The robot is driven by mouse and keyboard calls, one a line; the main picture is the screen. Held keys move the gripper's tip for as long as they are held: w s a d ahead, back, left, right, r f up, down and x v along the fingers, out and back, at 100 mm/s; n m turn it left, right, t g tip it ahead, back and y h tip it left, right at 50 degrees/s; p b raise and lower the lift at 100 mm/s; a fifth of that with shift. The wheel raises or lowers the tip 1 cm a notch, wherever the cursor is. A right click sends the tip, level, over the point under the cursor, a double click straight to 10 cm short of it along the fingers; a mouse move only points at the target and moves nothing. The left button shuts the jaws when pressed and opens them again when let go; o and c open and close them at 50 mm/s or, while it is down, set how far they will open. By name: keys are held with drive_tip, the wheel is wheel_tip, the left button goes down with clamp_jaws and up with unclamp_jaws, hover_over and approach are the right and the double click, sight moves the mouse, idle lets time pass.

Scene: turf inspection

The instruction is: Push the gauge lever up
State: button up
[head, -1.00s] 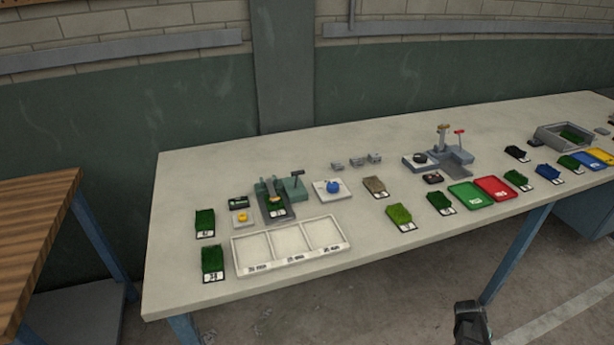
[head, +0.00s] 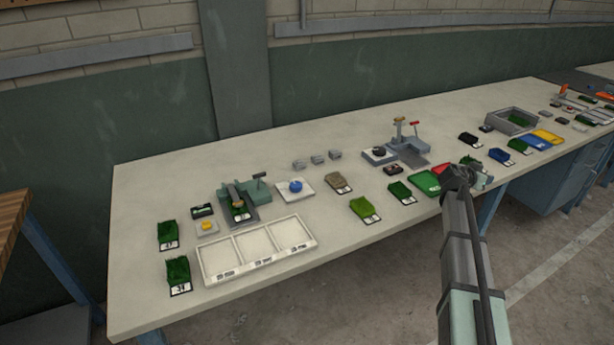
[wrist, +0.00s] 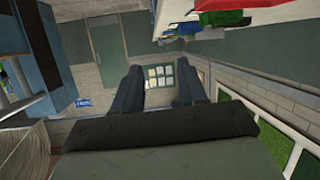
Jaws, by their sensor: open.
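A second grey device (head: 407,148) further right has a red-tipped lever (head: 414,123). Which lever the task means is not marked. My gripper (head: 478,168) is at the bench's front edge, right of both devices and apart from them. In the wrist view, its two dark fingers (wrist: 157,82) are apart with nothing between them.
A white three-compartment tray (head: 257,262) lies in front of the gauge device. A blue-topped pad (head: 296,188) and several turf samples lie around it. A green tray (head: 426,184) is close to my gripper.

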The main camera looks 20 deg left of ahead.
drive_tip(key=w+a+r, duration=0.3)
drive_tip(key=a+r, duration=0.3)
drive_tip(key=a, duration=0.5)
drive_tip(key=s+a+m+g+y, duration=0.1)
drive_tip(key=s+a+m, duration=0.1)
drive_tip(key=a, duration=1.4)
drive_tip(key=g+y, duration=0.1)
drive_tip(key=g, duration=0.3)
approach(259, 183)
wheel_tip(259, 183, up, 5)
drive_tip(key=s, duration=0.1)
drive_tip(key=shift+n, duration=0.3)
drive_tip(key=x, duration=1.3)
drive_tip(key=shift+d+f, duration=0.2)
drive_tip(key=shift+f, duration=0.1)
